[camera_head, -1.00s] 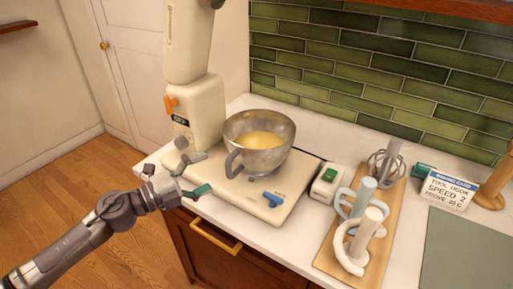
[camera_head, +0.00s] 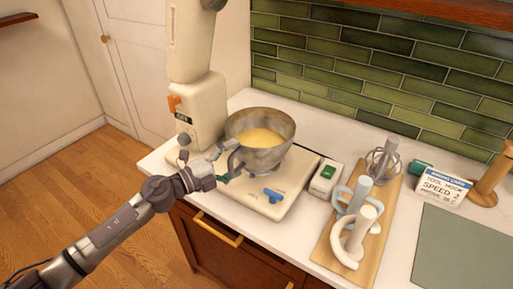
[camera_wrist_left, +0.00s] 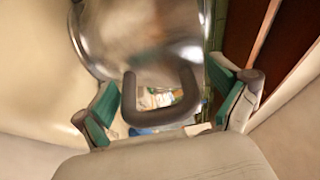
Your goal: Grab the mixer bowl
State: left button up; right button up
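The metal mixer bowl (camera_head: 262,150) sits on the base of the cream stand mixer (camera_head: 197,105) and holds a yellow mixture. Its dark handle (camera_head: 236,163) faces my left arm. My left gripper (camera_head: 222,167) is at the handle. In the left wrist view the gripper (camera_wrist_left: 168,108) is open, with one green-padded finger on each side of the bowl handle (camera_wrist_left: 160,125) and gaps between the pads and the handle. The steel bowl wall (camera_wrist_left: 140,40) shows beyond it. My right gripper is not in view.
To the right are a small box with a green button (camera_head: 326,178), a wooden board (camera_head: 340,262) with mixer attachments, a sign card (camera_head: 443,185) and a grey-green mat (camera_head: 460,250). Green tiles back the counter.

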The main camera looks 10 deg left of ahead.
pick_arm(q)
jog(key=c, duration=1.3)
jog(key=shift+o, duration=0.2)
jog(key=shift+w+r, duration=0.15)
